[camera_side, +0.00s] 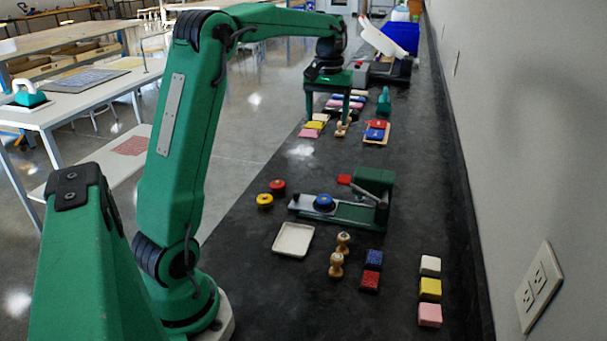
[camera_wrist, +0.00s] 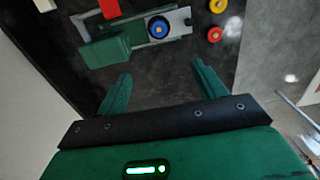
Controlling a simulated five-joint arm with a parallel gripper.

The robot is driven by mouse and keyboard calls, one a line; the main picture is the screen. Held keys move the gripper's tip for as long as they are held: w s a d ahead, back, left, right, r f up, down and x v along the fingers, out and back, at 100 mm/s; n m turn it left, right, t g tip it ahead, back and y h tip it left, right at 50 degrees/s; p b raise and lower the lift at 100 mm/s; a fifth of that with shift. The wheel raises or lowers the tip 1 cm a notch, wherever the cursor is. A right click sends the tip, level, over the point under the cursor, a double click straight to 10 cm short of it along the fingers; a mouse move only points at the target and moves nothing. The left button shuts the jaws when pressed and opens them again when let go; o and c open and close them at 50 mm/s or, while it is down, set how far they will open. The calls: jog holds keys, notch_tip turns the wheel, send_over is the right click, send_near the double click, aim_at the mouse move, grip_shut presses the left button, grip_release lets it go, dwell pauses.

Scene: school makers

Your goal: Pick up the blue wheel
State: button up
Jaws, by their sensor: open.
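The blue wheel (camera_side: 324,202) lies flat on the grey metal bed of a green bench device (camera_side: 372,188) in the side view. In the wrist view the blue wheel (camera_wrist: 158,28) shows near the top, with a yellow centre. My gripper (camera_side: 327,120) is high and farther along the bench in the side view, well apart from the wheel. In the wrist view my gripper (camera_wrist: 160,68) has its two green fingers spread wide with nothing between them. The wheel appears beyond the fingertips, roughly in line with the gap.
A red wheel (camera_side: 277,186) and a yellow wheel (camera_side: 264,200) lie left of the device. Its red-tipped lever (camera_side: 344,180) rises close to the blue wheel. A cream tray (camera_side: 293,239), two wooden stamps (camera_side: 339,254) and coloured blocks (camera_side: 372,270) lie nearer. A wall (camera_side: 520,150) bounds the right.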

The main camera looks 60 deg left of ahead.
send_over(324, 198)
notch_tip(324, 198, down, 19)
jog(key=shift+f, duration=0.1)
dwell(0.4)
jog(key=shift+f, duration=2.55)
jog(key=c, duration=1.1)
